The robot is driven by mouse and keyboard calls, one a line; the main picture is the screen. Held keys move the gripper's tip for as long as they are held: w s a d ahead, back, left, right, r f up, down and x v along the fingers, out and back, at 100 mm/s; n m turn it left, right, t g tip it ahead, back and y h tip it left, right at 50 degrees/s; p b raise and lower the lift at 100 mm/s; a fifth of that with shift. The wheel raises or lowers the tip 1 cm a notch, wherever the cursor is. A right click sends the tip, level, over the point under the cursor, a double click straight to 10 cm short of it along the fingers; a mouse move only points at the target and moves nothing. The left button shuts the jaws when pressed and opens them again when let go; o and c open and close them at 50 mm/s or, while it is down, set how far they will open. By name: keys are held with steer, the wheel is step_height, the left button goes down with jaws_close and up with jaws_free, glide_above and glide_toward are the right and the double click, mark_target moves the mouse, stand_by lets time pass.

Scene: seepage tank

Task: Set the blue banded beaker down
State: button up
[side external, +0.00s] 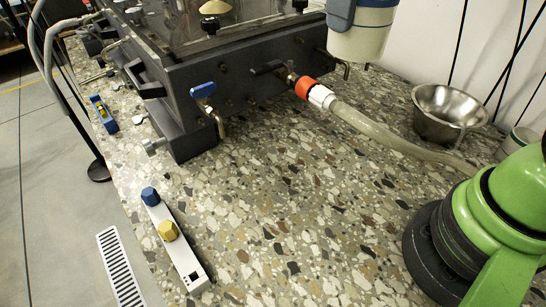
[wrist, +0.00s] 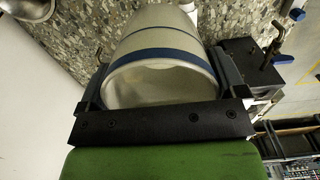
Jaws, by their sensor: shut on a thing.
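The blue banded beaker (side external: 360,42) is a pale, off-white vessel with a blue band. In the side external view it is at the top edge, cut off by the frame, and appears to hang above the counter beside the tank's right end. The beaker's far end is hidden in the wrist view.
The speckled counter (side external: 300,215) is clear in the middle. The dark tank (side external: 235,85) has a blue-handled tap (side external: 203,90) and a hose (side external: 385,127) running right. A metal bowl (side external: 450,108) stands at right. A white strip with knobs (side external: 178,245) lies at the front left.

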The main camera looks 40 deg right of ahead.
steer(key=shift+w+a+r, duration=0.1)
steer(key=shift+a+r, duration=0.55)
steer(key=shift+r, duration=0.25)
steer(key=s+a+m, duration=0.1)
steer(key=s+a, duration=0.2)
steer(key=a, duration=1.6)
step_height(320, 180, down, 16)
step_height(320, 180, down, 10)
steer(key=shift+r, duration=0.25)
steer(key=shift+f, duration=0.1)
